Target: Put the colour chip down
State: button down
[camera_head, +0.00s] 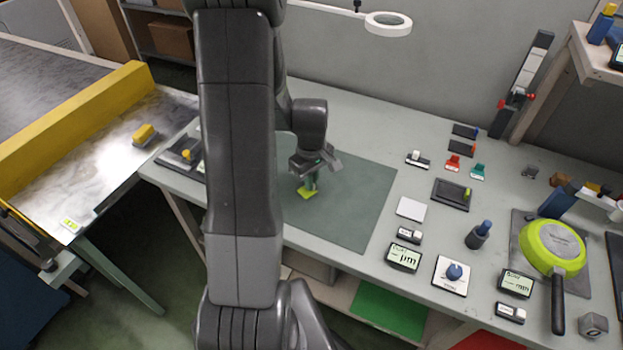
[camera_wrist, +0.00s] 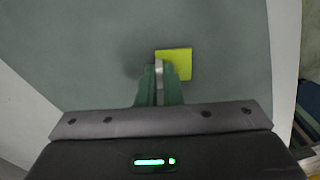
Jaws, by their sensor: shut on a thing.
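The colour chip (camera_head: 306,193) is a small flat yellow-green square. In the head view it is at the lower end of my gripper (camera_head: 311,183), over the left part of the dark green mat (camera_head: 350,215). In the wrist view the chip (camera_wrist: 177,64) sticks out beyond the fingertips of my gripper (camera_wrist: 159,72), mostly to their right. The green fingers are shut on it. The chip is low over the mat; I cannot tell whether it touches. The edge between the fingers is hidden.
A white square tile (camera_head: 411,208) and a meter (camera_head: 403,257) stand right of the mat. A lime-green pan (camera_head: 552,247) lies at the far right. A ring lamp (camera_head: 388,23) hangs above the back. The mat around the chip is clear.

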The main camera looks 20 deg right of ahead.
jog(key=shift+f, duration=0.25)
jog(key=c, duration=1.6)
grip_release()
jog(key=shift+r, duration=0.1)
notch_tip(320, 180, up, 12)
jog(key=shift+r, duration=0.2)
